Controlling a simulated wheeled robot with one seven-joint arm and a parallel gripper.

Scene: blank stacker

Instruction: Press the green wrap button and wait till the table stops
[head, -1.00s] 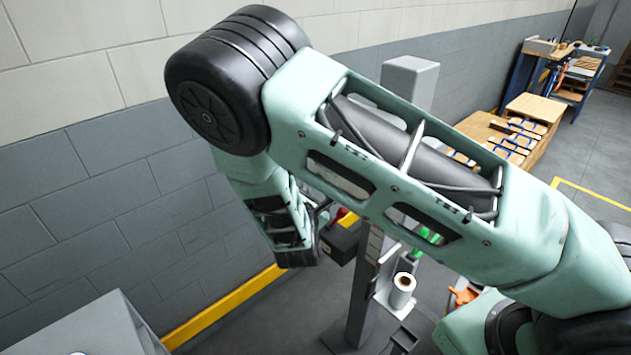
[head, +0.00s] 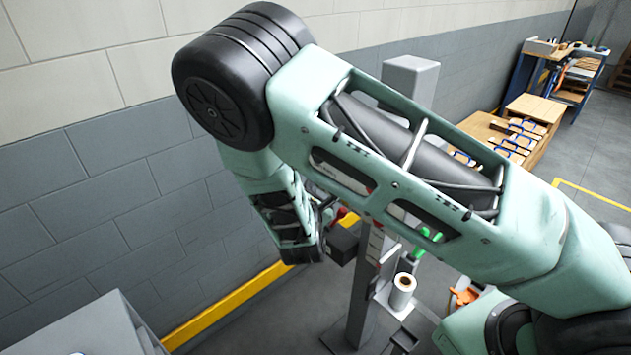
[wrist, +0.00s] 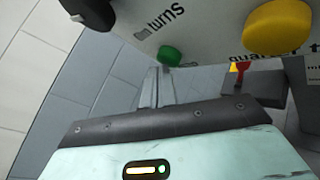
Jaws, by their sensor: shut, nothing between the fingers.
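The round green button (wrist: 169,55) sits on a pale panel (wrist: 205,25) in the upper middle of the wrist view. My gripper (wrist: 159,70) shows as narrow grey fingers, shut and empty, with the tips just below the green button in the picture. I cannot tell whether they touch it. In the head view my arm hides the fingers and most of the panel. The turning table is not clearly seen.
A black knob-like part (wrist: 90,12) is at the wrist view's top left. In the head view, a grey post (head: 363,300) stands behind my arm, with a white roll (head: 402,287) beside it. A grey cabinet (head: 85,330) is at lower left, near the wall.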

